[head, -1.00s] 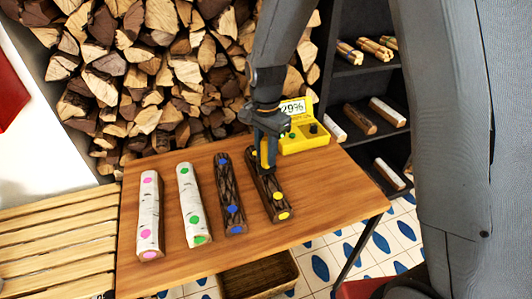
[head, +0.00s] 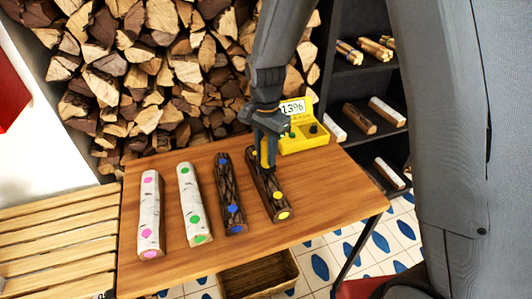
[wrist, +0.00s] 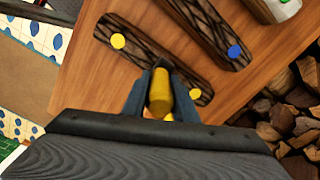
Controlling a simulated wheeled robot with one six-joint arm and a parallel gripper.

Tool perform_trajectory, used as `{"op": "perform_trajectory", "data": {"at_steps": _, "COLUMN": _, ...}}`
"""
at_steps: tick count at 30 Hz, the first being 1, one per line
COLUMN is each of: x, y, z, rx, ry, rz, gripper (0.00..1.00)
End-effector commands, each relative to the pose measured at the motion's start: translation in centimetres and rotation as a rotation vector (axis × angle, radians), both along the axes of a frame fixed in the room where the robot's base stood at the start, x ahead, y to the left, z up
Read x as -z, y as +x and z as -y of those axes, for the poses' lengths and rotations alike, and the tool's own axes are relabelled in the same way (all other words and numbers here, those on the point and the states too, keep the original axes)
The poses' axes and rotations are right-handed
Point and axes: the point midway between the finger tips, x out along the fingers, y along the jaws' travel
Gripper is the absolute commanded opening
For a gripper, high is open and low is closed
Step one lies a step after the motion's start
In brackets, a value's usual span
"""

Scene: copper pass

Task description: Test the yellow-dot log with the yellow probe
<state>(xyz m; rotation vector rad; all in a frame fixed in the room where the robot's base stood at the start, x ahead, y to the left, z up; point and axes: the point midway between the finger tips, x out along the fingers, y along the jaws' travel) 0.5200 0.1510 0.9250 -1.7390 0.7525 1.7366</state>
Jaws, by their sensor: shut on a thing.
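The yellow-dot log (head: 280,200), dark-barked with a yellow dot near each end, lies on the wooden table (head: 190,258) at the right of the row. It also shows in the wrist view (wrist: 140,52). My gripper (head: 265,153) is shut on the yellow probe (head: 271,155), held pointing down over the far part of this log. In the wrist view the yellow probe (wrist: 160,95) sits between the fingers (wrist: 160,92). I cannot tell whether its tip touches the log. The yellow meter (head: 303,138) behind reads 13%.
A blue-dot log (head: 229,180), green-dot log (head: 187,185) and pink-dot log (head: 149,195) lie to the left. A woodpile (head: 150,80) stands behind. A dark shelf (head: 350,90) holds more logs at right. A crate (head: 258,279) sits below the table's front edge.

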Motion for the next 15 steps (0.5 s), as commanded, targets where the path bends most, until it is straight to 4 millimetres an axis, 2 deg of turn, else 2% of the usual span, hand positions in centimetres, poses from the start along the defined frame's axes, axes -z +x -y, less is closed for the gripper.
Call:
{"op": "perform_trajectory", "data": {"at_steps": 8, "x": 0.1, "y": -0.1, "z": 0.1, "rx": 0.000, "ry": -0.001, "rz": -0.003, "gripper": 0.03}}
{"op": "perform_trajectory", "data": {"at_steps": 15, "x": -1.5, "y": -0.1, "z": 0.0, "rx": 0.000, "ry": -0.001, "rz": -0.002, "gripper": 0.03}}
